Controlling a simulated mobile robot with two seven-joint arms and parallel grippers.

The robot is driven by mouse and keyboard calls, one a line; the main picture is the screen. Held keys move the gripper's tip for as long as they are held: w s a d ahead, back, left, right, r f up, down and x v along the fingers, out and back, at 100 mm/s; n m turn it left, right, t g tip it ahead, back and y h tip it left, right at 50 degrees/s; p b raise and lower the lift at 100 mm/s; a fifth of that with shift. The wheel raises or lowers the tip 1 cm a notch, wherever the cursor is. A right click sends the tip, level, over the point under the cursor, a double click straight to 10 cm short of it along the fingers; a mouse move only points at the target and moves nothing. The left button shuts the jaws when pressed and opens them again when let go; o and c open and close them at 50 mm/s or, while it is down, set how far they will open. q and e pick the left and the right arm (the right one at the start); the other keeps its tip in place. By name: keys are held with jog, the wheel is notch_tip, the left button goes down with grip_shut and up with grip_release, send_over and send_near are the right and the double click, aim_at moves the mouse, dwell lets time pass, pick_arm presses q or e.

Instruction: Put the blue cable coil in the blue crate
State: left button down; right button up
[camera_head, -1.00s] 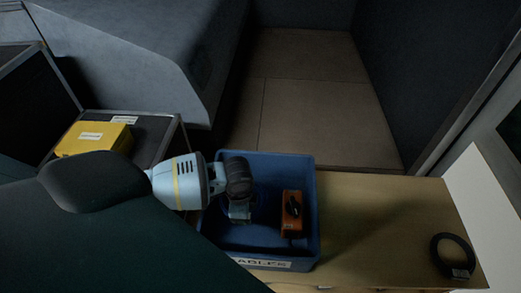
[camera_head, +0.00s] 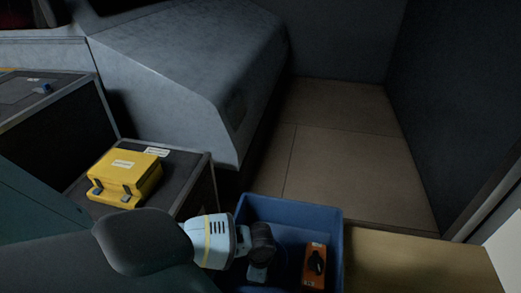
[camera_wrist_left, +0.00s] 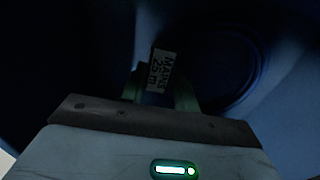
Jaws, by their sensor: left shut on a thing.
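The blue crate (camera_head: 290,205) stands at the bottom middle of the head view, its near side cut off by the picture edge. My left gripper (camera_head: 258,272) reaches down inside its left part. In the left wrist view my left gripper (camera_wrist_left: 162,92) is shut at a white tag reading "MAINS 25 m" (camera_wrist_left: 160,70). The dark blue cable coil (camera_wrist_left: 255,68) shows there as a dim ring beyond the fingers. It is too dark to tell whether the coil touches the crate floor. My right gripper is in neither view.
An orange box with a black knob (camera_head: 315,262) is in the crate's right part, beside my gripper. A wooden surface (camera_head: 410,265) lies right of the crate. A yellow case (camera_head: 125,172) sits on a black case (camera_head: 185,180) at left. The floor behind is clear.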

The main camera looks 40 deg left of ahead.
pick_arm(q)
jog(key=shift+f, duration=1.3)
jog(key=shift+f+b, duration=0.1)
jog(key=shift+b, duration=0.2)
jog(key=c, duration=1.1)
grip_release()
jog(key=shift+o, duration=0.2)
notch_tip(320, 180, up, 11)
jog(key=p, duration=0.2)
jog(key=shift+f+p, duration=0.15)
jog(key=shift+p, duration=0.2)
jog(key=shift+s+r, duration=0.1)
jog(key=shift+r, duration=0.65)
